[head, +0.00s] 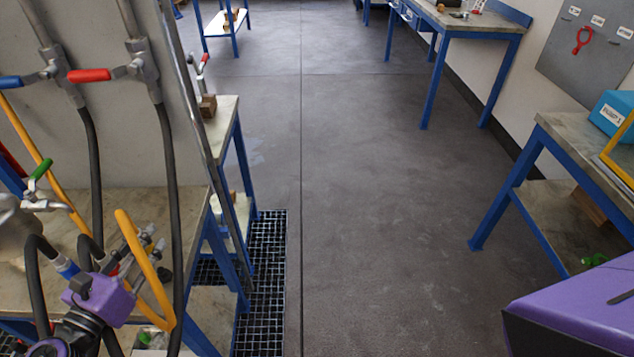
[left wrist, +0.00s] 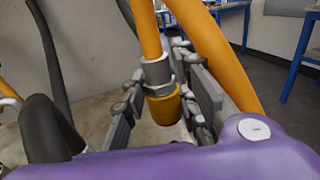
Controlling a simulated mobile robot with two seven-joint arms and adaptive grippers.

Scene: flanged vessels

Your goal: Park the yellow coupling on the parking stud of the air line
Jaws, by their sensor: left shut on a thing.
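The yellow coupling (left wrist: 163,105) hangs below a grey hex nut on the end of an orange hose (left wrist: 150,35) in the left wrist view. It sits between the two grey fingers of my left gripper (left wrist: 160,100), which is shut on it. In the head view my left gripper (head: 138,245) is at the lower left, over the bench by the pipe panel. The orange hose (head: 150,265) loops over it there, and the coupling itself is mostly hidden. I cannot make out the parking stud in either view. My right gripper is not in view.
Valves with red (head: 88,75), blue (head: 10,82) and green (head: 40,170) handles and several black hoses (head: 170,190) crowd the left bench. A floor grating (head: 262,285) lies beside the bench. The middle floor is clear.

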